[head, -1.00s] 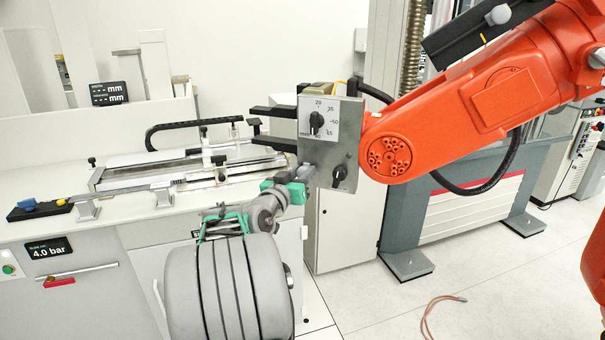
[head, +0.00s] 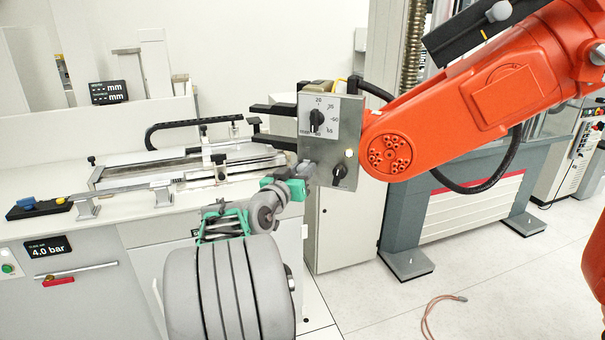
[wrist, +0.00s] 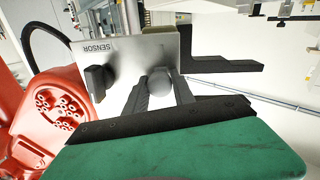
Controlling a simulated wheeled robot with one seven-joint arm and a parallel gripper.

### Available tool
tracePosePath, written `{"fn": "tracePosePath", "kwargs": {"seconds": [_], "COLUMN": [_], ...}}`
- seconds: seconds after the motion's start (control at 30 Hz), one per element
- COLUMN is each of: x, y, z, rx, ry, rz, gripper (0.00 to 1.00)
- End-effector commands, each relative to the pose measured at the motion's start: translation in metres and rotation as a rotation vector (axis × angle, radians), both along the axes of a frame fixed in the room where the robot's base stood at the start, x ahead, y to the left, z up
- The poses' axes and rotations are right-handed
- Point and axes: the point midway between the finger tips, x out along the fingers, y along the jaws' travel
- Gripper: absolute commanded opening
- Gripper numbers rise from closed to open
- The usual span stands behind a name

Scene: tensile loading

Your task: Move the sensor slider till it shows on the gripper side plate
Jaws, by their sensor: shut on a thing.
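The orange robot's gripper carries a metal side plate (head: 312,160) with two dark knobs. A small pale lamp (head: 349,152) shows bright on it, just above the lower knob (head: 340,174). In the wrist view, the plate (wrist: 130,55) bears the word SENSOR beside a dark knob (wrist: 97,82). A grey rounded knob (wrist: 159,80), apparently the sensor slider, sits at the plate between my fingers. My gripper (wrist: 160,94) is shut on it; it also shows in the head view (head: 303,172) at the plate's left edge. The fingers partly hide the slider.
The orange arm (head: 470,115) stands close on the right. Black jaws (head: 272,110) stick out left from the plate. A bench with a measuring rail (head: 190,168) lies to the left. A grey machine column (head: 405,210) stands behind; open floor lies at the lower right.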

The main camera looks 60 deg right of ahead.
Motion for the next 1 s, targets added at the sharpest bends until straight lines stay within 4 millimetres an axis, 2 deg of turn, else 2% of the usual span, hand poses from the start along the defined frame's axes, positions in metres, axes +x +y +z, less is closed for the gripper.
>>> {"fn": "tracePosePath", "kwargs": {"seconds": [0.33, 0.37, 0.6, 0.87, 1.0], "x": [-0.001, -0.001, 0.000, 0.000, 0.001], "y": [0.000, 0.000, 0.000, 0.002, 0.019], "z": [0.004, 0.004, 0.004, 0.003, 0.002], "rx": [-0.002, -0.002, -0.002, -0.002, -0.002], "ry": [-0.001, -0.001, -0.001, -0.001, -0.002], "rz": [-0.002, -0.002, 0.000, 0.001, 0.004], "gripper": [0.00, 0.32, 0.51, 0.51, 0.51]}}
